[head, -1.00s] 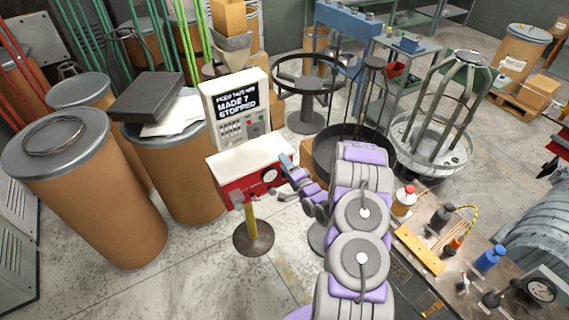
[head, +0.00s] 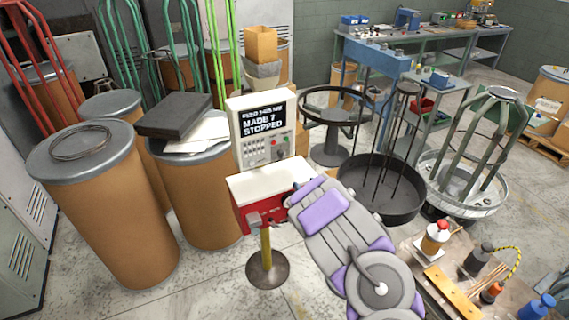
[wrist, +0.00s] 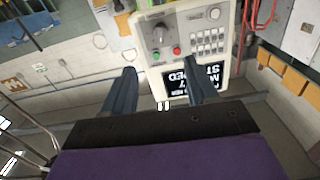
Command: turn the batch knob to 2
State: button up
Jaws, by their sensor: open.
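The white control panel (head: 263,130) stands on the red machine box and its screen (head: 263,119) reads "MADE 7 STOPPED". In the wrist view the panel (wrist: 226,65) appears upside down. A large dark grey knob (wrist: 160,34) sits there above a red and a green button, beside a keypad (wrist: 208,42). The knob also shows small in the head view (head: 279,153). Its setting and markings are too small to read. My gripper (wrist: 157,66) is open and empty, its two fingers spread below the knob in the picture, apart from it. In the head view my arm hides most of the gripper.
The red box (head: 262,205) with a white top stands on a yellow post below the panel. Brown drums (head: 110,215) stand to the left. A dark round basin (head: 380,195) with upright rods is to the right. A cluttered bench (head: 440,275) is at lower right.

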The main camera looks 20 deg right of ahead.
jog(key=b, duration=0.3)
send_near(282, 154)
jog(key=w+f, duration=0.1)
jog(key=w, duration=0.3)
jog(key=shift+n, duration=0.3)
jog(key=shift+w+d+b, duration=0.1)
jog(key=shift+w+b, duration=0.25)
jog(key=shift+w, duration=1.95)
jog(key=c, duration=1.1)
